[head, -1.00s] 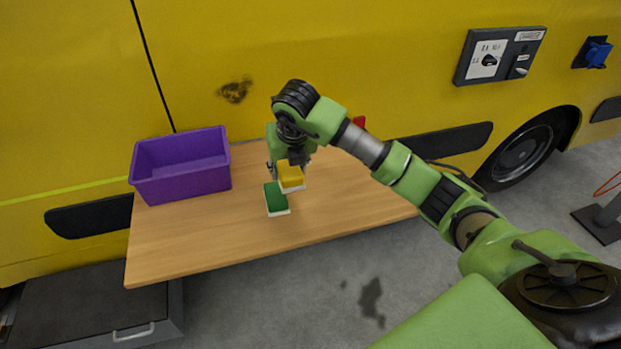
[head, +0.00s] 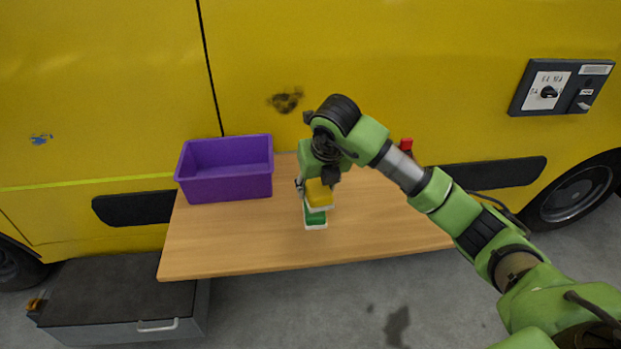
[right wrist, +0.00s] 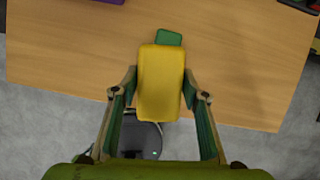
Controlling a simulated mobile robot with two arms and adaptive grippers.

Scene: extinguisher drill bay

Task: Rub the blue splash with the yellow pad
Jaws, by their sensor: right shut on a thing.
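The yellow pad (head: 319,194) has a pale underside and is held by my right gripper (head: 318,186) above the wooden table. In the right wrist view the yellow pad (right wrist: 160,82) sits between the two fingers of my right gripper (right wrist: 160,95), which is shut on it. The blue splash (head: 41,139) is a small mark on the yellow vehicle side at the far left, well away from the gripper. My left gripper is in neither view.
A green pad (head: 316,219) lies on the table (head: 240,240), partly hidden by the yellow pad. A purple bin (head: 225,187) stands at the table's back left. A dark smudge (head: 285,101) marks the yellow wall (head: 400,60). A red object (head: 406,145) stands behind my arm.

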